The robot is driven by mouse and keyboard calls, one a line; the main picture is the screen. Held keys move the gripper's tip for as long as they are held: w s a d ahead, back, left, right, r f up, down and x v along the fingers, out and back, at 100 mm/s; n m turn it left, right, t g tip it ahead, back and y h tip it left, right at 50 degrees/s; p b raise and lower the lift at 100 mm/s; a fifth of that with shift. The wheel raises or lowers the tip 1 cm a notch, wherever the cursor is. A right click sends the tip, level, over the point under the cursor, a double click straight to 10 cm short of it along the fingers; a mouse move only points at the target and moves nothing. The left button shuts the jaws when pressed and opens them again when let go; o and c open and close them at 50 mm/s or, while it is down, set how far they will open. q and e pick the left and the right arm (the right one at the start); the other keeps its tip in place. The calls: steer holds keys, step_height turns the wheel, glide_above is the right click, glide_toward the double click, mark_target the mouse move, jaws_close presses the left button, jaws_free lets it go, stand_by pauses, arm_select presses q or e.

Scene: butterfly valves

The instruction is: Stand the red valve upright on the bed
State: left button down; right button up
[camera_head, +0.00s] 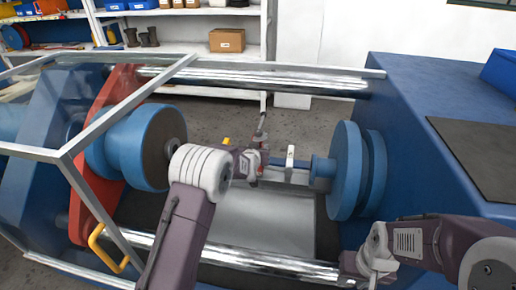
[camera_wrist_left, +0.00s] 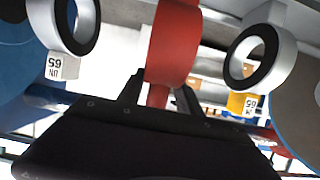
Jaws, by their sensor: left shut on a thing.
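In the left wrist view, the red valve (camera_wrist_left: 174,45) shows as a broad red body with a narrower red neck between my fingers. My left gripper (camera_wrist_left: 160,93) is shut on this neck. In the head view, my left gripper (camera_head: 258,160) is over the middle of the machine, above the grey bed (camera_head: 262,220). The valve is too small and too covered there to tell its tilt or whether it touches the bed. My right arm is at the lower right; its wrist (camera_head: 356,266) is at the front bar, and its jaws cannot be made out.
Blue round heads stand left (camera_head: 147,147) and right (camera_head: 345,170) of the bed. A polished bar (camera_head: 275,80) runs behind and another (camera_head: 240,257) in front. A clear guard frame (camera_head: 62,155) is at left. Two grey rings with black liners (camera_wrist_left: 90,22) (camera_wrist_left: 236,70) flank the valve in the wrist view.

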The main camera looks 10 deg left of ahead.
arm_select(q)
steer(key=shift+f+b, duration=0.45)
steer(key=shift+b, duration=0.05)
stand_by(2.0)
steer(key=c, duration=1.3)
jaws_free()
steer(key=shift+o, duration=0.7)
steer(key=shift+s+f, duration=0.15)
steer(key=shift+f, duration=0.05)
steer(key=o, duration=0.6)
steer(key=shift+c, duration=0.2)
steer(key=shift+s+f, duration=0.1)
steer(key=shift+f, duration=0.15)
steer(key=v, duration=0.9)
steer(key=shift+r+p, duration=0.25)
steer(key=shift+p, duration=0.2)
